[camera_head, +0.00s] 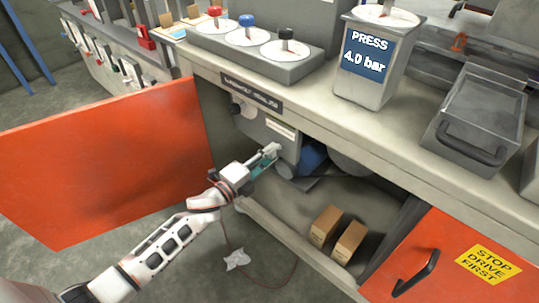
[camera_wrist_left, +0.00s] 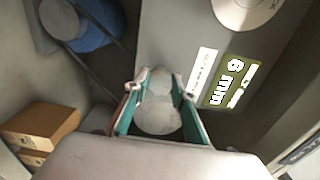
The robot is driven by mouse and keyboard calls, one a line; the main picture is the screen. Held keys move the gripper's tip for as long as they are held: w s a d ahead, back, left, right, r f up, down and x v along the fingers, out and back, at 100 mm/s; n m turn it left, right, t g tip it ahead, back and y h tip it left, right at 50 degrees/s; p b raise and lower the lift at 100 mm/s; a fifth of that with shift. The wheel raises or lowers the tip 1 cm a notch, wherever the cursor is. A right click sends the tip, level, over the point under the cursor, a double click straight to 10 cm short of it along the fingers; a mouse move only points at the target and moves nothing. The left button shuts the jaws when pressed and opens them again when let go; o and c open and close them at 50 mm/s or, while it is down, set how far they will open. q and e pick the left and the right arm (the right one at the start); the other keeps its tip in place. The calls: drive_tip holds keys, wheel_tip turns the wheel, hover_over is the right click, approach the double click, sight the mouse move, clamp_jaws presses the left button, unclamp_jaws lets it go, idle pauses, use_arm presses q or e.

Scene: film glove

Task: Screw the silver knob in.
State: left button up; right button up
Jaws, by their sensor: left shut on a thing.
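My left gripper (camera_head: 266,158) reaches into the open cabinet under the bench, at the lower side of a grey machine housing (camera_head: 265,128). In the left wrist view its two teal-lined fingers (camera_wrist_left: 160,98) are shut on the silver knob (camera_wrist_left: 158,117), a rounded pale grey piece. The knob sits between the fingers against the grey housing face. How deep it is screwed in cannot be told. In the head view the knob is hidden by the fingers. My right gripper is in neither view.
An open orange door (camera_head: 100,160) stands left of my arm. A blue motor-like cylinder (camera_head: 311,157) is right of the gripper. Two small cardboard boxes (camera_head: 325,225) lie on the cabinet floor. A green "mm" label (camera_wrist_left: 232,82) is beside the knob. A grey press box (camera_head: 372,62) stands on the bench.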

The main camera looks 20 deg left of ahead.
use_arm(q)
drive_tip(key=shift+f, duration=0.1)
drive_tip(key=o, duration=1.1)
drive_tip(key=shift+s, duration=0.1)
drive_tip(key=v, duration=1.2)
